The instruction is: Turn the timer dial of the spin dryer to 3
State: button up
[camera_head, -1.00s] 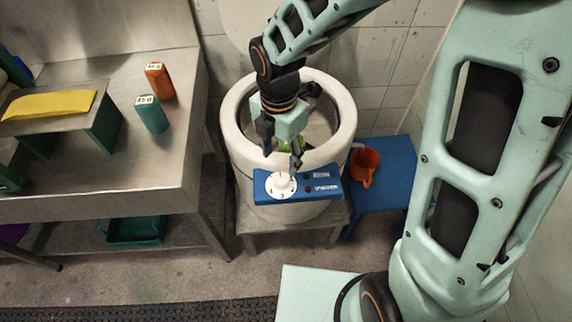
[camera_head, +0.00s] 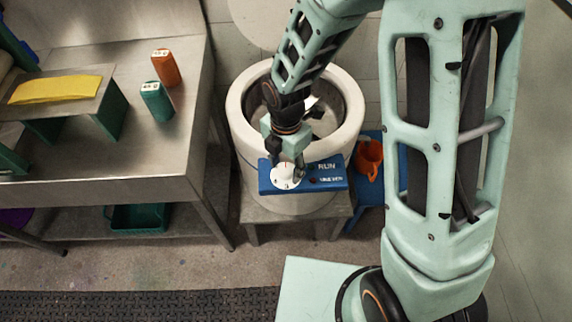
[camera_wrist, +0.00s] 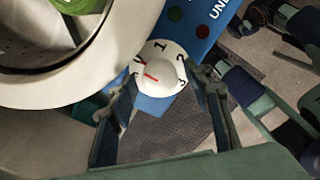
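The spin dryer (camera_head: 240,112) is a pale round drum with a blue control panel (camera_head: 325,182) at its front. The white timer dial (camera_head: 287,178) sits at the panel's left end. My gripper (camera_head: 287,160) is at the dial, pointing down. In the wrist view its fingers (camera_wrist: 163,78) are apart, one on each side of the dial. I cannot tell whether they touch it.
An orange jug (camera_head: 369,158) stands on a blue stool (camera_head: 370,190) at right. A green cloth (camera_wrist: 40,20) lies inside the drum. Red and green lamps sit beside the dial.

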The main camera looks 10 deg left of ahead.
jog(key=c, duration=0.9)
jog(key=shift+c, duration=0.2)
